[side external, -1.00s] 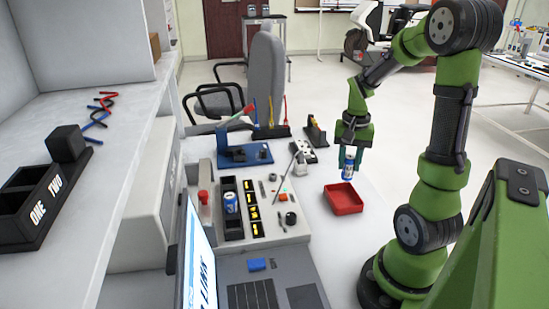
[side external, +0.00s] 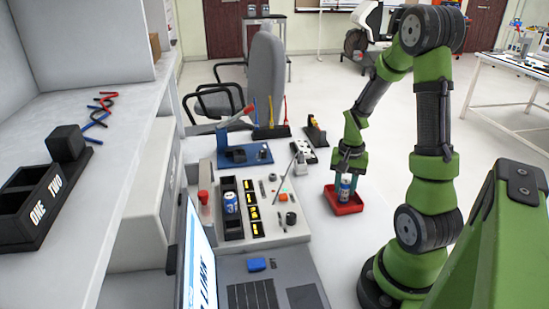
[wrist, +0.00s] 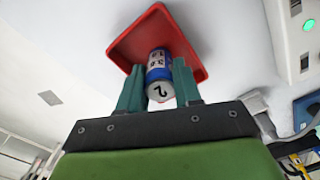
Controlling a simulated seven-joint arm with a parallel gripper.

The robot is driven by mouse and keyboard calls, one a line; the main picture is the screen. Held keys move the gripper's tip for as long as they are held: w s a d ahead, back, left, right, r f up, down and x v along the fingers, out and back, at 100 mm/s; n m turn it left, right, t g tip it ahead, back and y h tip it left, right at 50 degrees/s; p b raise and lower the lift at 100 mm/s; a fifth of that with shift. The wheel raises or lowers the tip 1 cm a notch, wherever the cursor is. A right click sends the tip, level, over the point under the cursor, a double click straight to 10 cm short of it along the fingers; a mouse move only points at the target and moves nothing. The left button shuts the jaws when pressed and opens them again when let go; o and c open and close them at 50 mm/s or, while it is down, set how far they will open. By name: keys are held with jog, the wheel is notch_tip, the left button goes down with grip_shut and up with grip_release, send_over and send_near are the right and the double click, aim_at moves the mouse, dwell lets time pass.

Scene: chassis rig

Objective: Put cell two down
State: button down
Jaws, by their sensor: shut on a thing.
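Cell two (side external: 345,187) is a blue and white cylinder, and its top end shows a "2" in the wrist view (wrist: 160,90). My gripper (side external: 346,185) is shut on it, with a teal finger on each side in the wrist view (wrist: 158,88). The cell is upright, in or just over the red tray (side external: 341,209). The tray also shows behind the cell in the wrist view (wrist: 125,50). I cannot tell whether the cell's lower end touches the tray floor.
Another blue and white cell (side external: 231,202) stands in a black slot of the grey console (side external: 280,225), left of the tray. A blue fixture (side external: 243,155) stands behind the console. A black holder marked ONE and TWO (side external: 35,205) sits on the left shelf. The white table (side external: 375,195) around the tray is mostly clear.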

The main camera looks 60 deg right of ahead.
aim_at(346, 182)
jog(key=c, duration=0.8)
grip_release()
jog(key=shift+f, duration=0.1)
notch_tip(346, 182, up, 12)
jog(key=a+r+n+t, duration=0.2)
jog(key=a+r+n, duration=0.1)
jog(key=a, duration=0.5)
jog(key=w+a+r+n+t+y, duration=0.1)
jog(key=a+r+n+t, duration=0.1)
jog(key=a, duration=0.6)
jog(key=a+r+n+t+y, duration=0.1)
jog(key=a+r+n+t, duration=0.2)
jog(key=a, duration=0.6)
jog(key=shift+w+r+n, duration=0.35)
jog(key=shift+r+n, duration=0.15)
jog(key=shift+n, duration=0.7)
